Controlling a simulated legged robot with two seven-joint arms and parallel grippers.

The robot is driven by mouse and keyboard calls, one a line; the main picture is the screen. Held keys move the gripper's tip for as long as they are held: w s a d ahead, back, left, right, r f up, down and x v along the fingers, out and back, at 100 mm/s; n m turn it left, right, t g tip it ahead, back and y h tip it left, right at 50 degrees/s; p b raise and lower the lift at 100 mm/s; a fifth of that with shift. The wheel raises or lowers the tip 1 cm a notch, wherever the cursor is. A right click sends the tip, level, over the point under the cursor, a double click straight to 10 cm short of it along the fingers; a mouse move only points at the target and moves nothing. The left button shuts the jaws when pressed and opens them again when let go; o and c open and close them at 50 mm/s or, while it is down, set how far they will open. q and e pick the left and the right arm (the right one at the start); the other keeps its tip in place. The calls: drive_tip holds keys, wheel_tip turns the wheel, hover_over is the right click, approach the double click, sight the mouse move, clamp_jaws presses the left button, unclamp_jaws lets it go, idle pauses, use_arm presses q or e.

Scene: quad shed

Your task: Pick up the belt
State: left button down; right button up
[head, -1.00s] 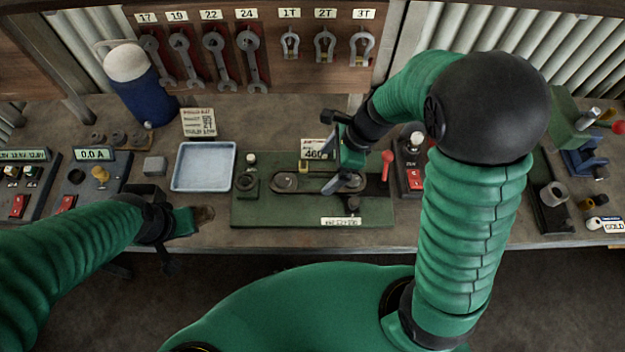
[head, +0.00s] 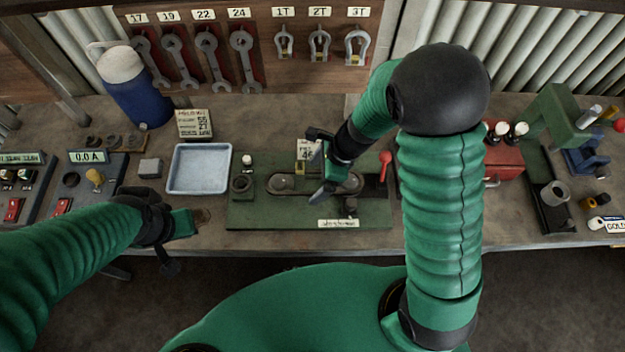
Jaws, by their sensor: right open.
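The belt (head: 309,191) is a thin dark loop around two pulleys on a green base plate (head: 255,214) in the middle of the bench. The left pulley (head: 283,183) shows clearly. The right pulley (head: 350,184) is partly covered by my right gripper. My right gripper (head: 318,166) is open and empty, with its two fingers spread above the belt's span between the pulleys. I cannot tell its exact height over the belt. My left gripper (head: 192,220) is low at the bench's front edge, left of the plate; its jaw state is unclear.
A red-handled lever (head: 384,163) stands on the plate's right side, close to my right arm. A light blue tray (head: 200,168) lies left of the plate. A red box (head: 500,160) stands right of my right arm. Wrenches (head: 208,60) hang behind.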

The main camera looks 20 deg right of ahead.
drive_tip(key=shift+d+f, duration=0.2)
drive_tip(key=shift+d, duration=0.15)
drive_tip(key=shift+a, duration=0.45)
drive_tip(key=c, duration=0.7)
use_arm(q)
drive_tip(key=shift+d, duration=0.2)
use_arm(e)
drive_tip(key=shift+d, duration=0.25)
drive_tip(key=c, duration=0.8)
